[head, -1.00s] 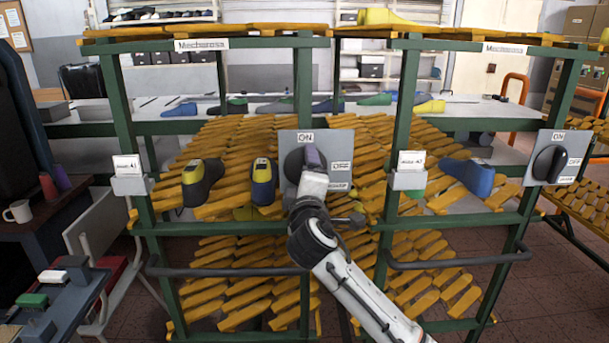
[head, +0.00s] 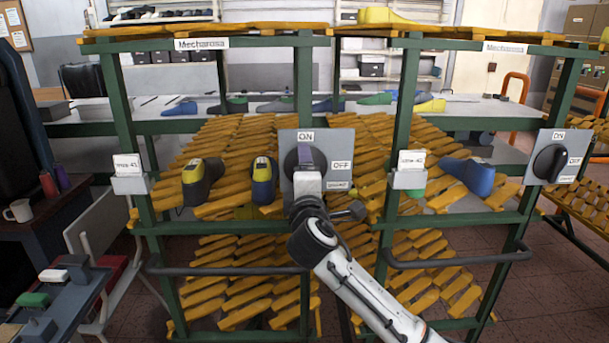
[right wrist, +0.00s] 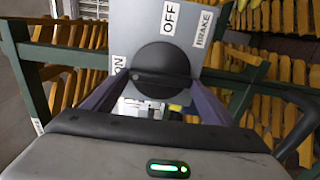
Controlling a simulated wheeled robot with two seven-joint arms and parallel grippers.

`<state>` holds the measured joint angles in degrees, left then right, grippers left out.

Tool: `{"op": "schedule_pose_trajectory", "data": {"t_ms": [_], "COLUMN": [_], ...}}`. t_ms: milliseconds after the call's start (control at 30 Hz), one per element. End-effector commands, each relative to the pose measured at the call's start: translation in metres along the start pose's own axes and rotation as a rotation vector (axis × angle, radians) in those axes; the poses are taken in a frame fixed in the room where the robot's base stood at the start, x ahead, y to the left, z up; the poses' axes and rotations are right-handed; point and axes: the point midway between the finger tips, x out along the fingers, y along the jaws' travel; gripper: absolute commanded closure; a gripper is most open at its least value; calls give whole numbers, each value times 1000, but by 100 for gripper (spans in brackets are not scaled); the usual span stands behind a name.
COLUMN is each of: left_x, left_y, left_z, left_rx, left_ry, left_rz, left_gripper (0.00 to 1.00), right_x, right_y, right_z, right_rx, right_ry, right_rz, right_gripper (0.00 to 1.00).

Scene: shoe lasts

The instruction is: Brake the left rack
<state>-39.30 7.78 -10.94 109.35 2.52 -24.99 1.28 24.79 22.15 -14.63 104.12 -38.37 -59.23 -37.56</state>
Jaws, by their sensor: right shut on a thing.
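The left rack (head: 124,95) is a green frame with slanted yellow slats. Its grey switch panel (head: 343,145) carries ON at the top, OFF at the right and BRAKE at the lower right. The black round knob (head: 291,160) is partly hidden by my right gripper (head: 306,156) in the head view. In the right wrist view the knob (right wrist: 160,72) sits between the two purple fingers, and the gripper (right wrist: 153,95) is shut on it. There its ridge runs sideways, roughly along the line towards the ON label. My left gripper is out of view.
A second panel with a black knob (head: 549,163) is on the right rack. Shoe lasts (head: 201,182) lie on the slats. Dark bars (head: 225,271) cross the rack fronts. A side table with a mug (head: 18,211) stands at the left.

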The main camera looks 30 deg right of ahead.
Motion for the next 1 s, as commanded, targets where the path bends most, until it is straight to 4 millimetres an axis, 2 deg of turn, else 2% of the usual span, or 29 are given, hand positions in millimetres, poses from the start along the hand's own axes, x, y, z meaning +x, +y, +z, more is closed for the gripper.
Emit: {"op": "schedule_pose_trajectory", "data": {"t_ms": [33, 133, 400, 533, 1000], "left_x": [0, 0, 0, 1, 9], "left_y": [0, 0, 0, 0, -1], "left_z": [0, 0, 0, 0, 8], "left_rx": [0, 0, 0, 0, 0], "left_ry": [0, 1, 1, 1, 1], "left_rz": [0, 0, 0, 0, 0], "left_gripper": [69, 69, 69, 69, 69], "right_x": [0, 0, 0, -7, -90], "right_y": [-2, -2, -1, -1, -2], "right_z": [0, 0, 0, 0, -1], "right_rx": [-8, -7, -4, -3, -3], "right_ry": [-1, -1, 0, 1, 2], "right_rz": [-3, -2, 0, 0, -2], "right_gripper": [20, 3, 3, 3, 3]}}
